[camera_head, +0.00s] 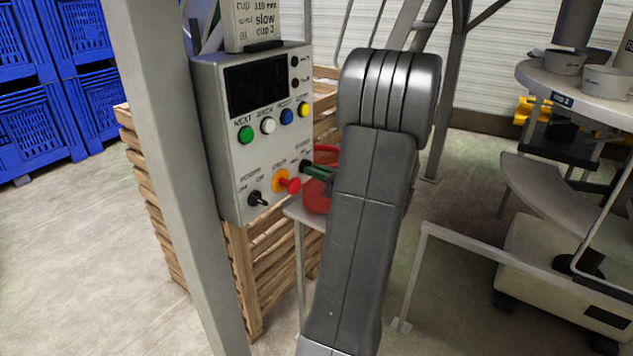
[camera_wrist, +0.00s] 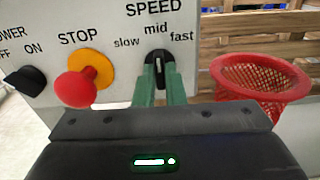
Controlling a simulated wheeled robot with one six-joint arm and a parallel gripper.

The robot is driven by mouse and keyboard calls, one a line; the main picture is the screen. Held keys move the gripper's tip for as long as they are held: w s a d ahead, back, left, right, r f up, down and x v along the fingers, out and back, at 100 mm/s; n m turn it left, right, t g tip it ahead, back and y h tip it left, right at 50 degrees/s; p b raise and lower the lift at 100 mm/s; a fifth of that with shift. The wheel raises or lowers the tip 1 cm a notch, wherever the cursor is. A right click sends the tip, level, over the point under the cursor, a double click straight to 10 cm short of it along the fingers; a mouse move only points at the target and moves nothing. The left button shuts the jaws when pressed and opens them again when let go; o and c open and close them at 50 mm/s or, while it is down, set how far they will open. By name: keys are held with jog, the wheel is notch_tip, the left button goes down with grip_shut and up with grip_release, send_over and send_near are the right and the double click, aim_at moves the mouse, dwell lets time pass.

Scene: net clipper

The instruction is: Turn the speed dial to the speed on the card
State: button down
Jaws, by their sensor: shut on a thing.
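The speed dial (camera_wrist: 158,64) is a black knob on the grey control box (camera_head: 215,150), under the marks slow, mid and fast. Its white line points up, about at mid. My gripper (camera_wrist: 159,84) has its green fingers shut on the dial, one on each side. In the head view my gripper (camera_head: 313,170) reaches the lower right of the panel, and the dial is mostly hidden by fingers and arm.
A red stop button (camera_wrist: 76,88) on a yellow ring and a black power switch (camera_wrist: 27,80) sit left of the dial. A red mesh basket (camera_wrist: 262,82) stands close on the right. A grey post (camera_head: 170,150) rises left of the box.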

jog(key=n+b, duration=0.9)
jog(key=shift+f, duration=0.1)
dwell(0.4)
jog(key=c, duration=1.5)
grip_release()
jog(key=shift+d, duration=0.1)
jog(key=v, duration=1.3)
jog(key=shift+s+d, duration=0.25)
jog(key=shift+s, duration=0.05)
